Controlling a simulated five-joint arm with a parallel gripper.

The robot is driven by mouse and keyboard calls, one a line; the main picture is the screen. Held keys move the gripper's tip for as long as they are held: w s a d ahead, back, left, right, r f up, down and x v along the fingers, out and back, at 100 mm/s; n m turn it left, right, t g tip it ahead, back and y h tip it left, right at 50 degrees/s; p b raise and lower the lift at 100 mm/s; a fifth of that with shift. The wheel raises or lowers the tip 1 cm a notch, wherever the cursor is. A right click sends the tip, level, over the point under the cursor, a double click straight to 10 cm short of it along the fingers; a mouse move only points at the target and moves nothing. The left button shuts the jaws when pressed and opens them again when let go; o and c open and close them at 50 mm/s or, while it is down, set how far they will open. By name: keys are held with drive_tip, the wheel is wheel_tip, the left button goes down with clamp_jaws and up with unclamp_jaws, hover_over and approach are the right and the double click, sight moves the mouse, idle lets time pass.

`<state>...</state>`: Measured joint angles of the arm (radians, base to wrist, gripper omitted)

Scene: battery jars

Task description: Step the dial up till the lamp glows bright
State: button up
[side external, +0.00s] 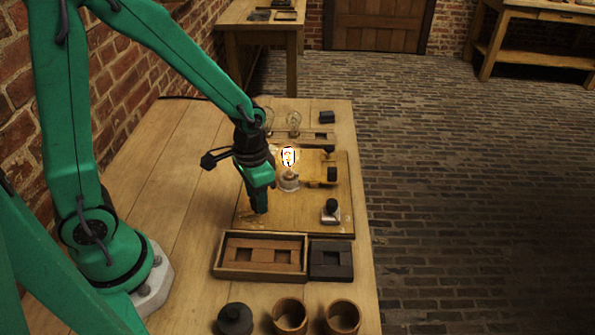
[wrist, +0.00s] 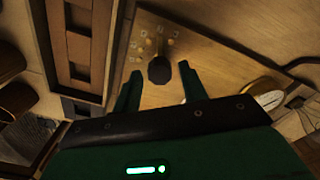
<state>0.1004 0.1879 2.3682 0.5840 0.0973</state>
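The lamp (side external: 289,157) stands on the wooden board (side external: 300,215) in the side view, and its filament glows bright white-yellow. Its edge shows at the right in the wrist view (wrist: 269,98). The dial is a dark round knob (wrist: 159,70) on the board, with small pale studs in an arc around its far side. My gripper (wrist: 160,69) is open, its two green fingers on either side of the knob with visible gaps. Whether either finger touches it I cannot tell. In the side view my gripper (side external: 259,207) points down over the board's left part and hides the dial.
A wooden tray (side external: 216,262) with brown blocks lies in front of the board, a dark block (side external: 331,272) beside it. Several jars, including a dark one (side external: 235,319), stand at the front. A black-knobbed piece (side external: 331,211) is on the board's right. Clear bulbs (side external: 293,121) stand behind.

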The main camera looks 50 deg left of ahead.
sight(255, 199)
drive_tip(key=shift+o, duration=0.3)
drive_tip(key=shift+r, duration=3.9)
drive_tip(key=s+a+r+n+t, duration=0.2)
drive_tip(key=s+r+t, duration=0.3)
drive_tip(key=s+r, duration=0.3)
drive_tip(key=shift+a+r+t, duration=0.3)
drive_tip(key=shift+a+r, duration=0.25)
drive_tip(key=shift+r, duration=1.5)
drive_tip(key=shift+w, duration=0.15)
drive_tip(key=shift+c, duration=0.4)
